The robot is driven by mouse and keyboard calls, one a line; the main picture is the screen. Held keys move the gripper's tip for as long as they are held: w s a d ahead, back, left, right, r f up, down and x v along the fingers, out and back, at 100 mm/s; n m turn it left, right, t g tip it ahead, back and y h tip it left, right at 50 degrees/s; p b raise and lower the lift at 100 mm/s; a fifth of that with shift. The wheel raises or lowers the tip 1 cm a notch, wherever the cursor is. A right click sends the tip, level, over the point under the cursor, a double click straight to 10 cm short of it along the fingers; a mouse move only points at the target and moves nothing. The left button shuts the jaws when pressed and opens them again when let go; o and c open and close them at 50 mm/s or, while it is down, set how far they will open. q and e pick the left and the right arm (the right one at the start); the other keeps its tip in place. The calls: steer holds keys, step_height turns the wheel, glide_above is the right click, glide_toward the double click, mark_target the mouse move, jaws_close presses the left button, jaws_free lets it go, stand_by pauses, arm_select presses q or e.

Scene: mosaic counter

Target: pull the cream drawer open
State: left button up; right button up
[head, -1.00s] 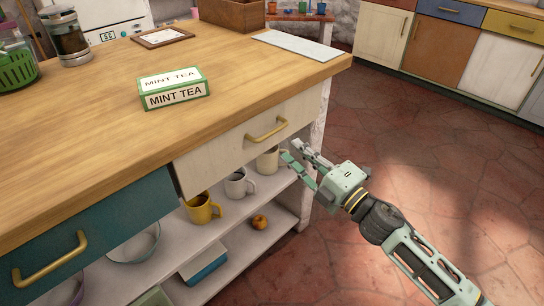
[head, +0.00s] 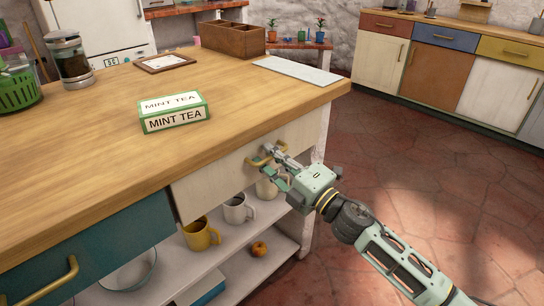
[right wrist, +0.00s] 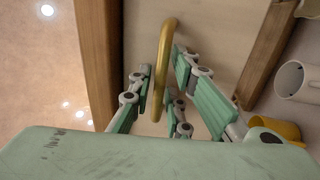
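The cream drawer (head: 210,186) is under the wooden counter top, right of the teal drawer, and looks shut. Its brass handle (head: 256,161) is on the drawer front; in the right wrist view the handle (right wrist: 160,80) stands upright across the picture. My right gripper (head: 272,161) is at the handle, with its fingers (right wrist: 163,66) spread on either side of the bar. Gaps show between the bar and the fingers, so it is open and not clamped. In the head view the fingers hide part of the handle. My left gripper is not in view.
The teal drawer (head: 110,240) is to the left. Below the cream drawer, a shelf holds a yellow mug (head: 199,236), a white mug (head: 236,209) and other items. A mint tea box (head: 174,112) stands on the counter top. The tiled floor (head: 430,170) to the right is clear.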

steer(key=shift+c, duration=0.3)
jaws_close()
steer(key=shift+d, duration=0.1)
